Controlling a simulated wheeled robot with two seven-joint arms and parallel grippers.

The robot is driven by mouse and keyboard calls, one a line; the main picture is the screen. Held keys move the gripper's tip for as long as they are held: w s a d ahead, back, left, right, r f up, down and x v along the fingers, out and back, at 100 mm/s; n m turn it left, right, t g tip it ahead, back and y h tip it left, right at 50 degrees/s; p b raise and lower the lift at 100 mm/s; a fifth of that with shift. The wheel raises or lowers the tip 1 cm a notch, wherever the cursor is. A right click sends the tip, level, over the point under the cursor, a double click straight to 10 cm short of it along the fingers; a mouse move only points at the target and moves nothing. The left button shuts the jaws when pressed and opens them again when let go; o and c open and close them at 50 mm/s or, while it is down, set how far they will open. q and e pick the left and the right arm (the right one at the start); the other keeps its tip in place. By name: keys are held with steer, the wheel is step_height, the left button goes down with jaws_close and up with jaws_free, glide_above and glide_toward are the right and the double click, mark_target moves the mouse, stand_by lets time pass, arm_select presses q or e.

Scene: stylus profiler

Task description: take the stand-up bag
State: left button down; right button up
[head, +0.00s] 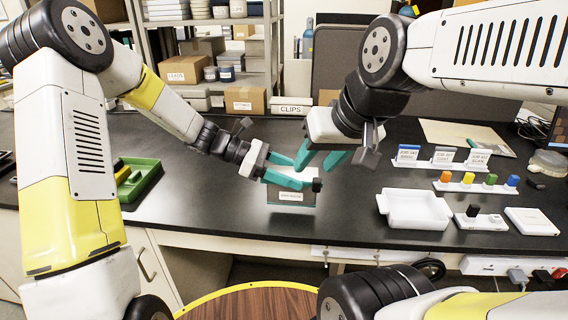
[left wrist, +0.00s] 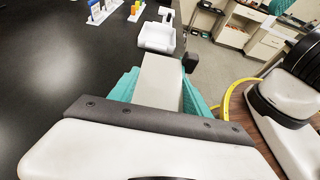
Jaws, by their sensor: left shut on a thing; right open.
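The stand-up bag (head: 291,198) is a grey, flat-faced pouch with a white label, near the front edge of the dark counter in the head view. My left gripper (head: 290,171) is shut on its upper part. In the left wrist view the bag (left wrist: 158,82) shows as a pale panel between the teal fingers of my left gripper (left wrist: 160,92). I cannot tell whether the bag's base touches the counter.
A green tray (head: 140,180) lies on the left of the counter (head: 190,205). A white tray (head: 414,209) stands to the right, with small racks of coloured items (head: 476,183) behind it. A box marked CLIPS (head: 291,106) is at the back. The counter's front edge is close below the bag.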

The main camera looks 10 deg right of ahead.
arm_select(q)
steer(key=s+a+r, duration=0.1)
steer(key=s+a, duration=0.2)
steer(key=s, duration=0.9)
steer(key=shift+s+a+r, duration=0.15)
steer(key=shift+s+a, duration=0.15)
steer(key=shift+s, duration=0.05)
steer(key=c, duration=1.1)
jaws_free()
steer(key=shift+c, duration=0.2)
jaws_close()
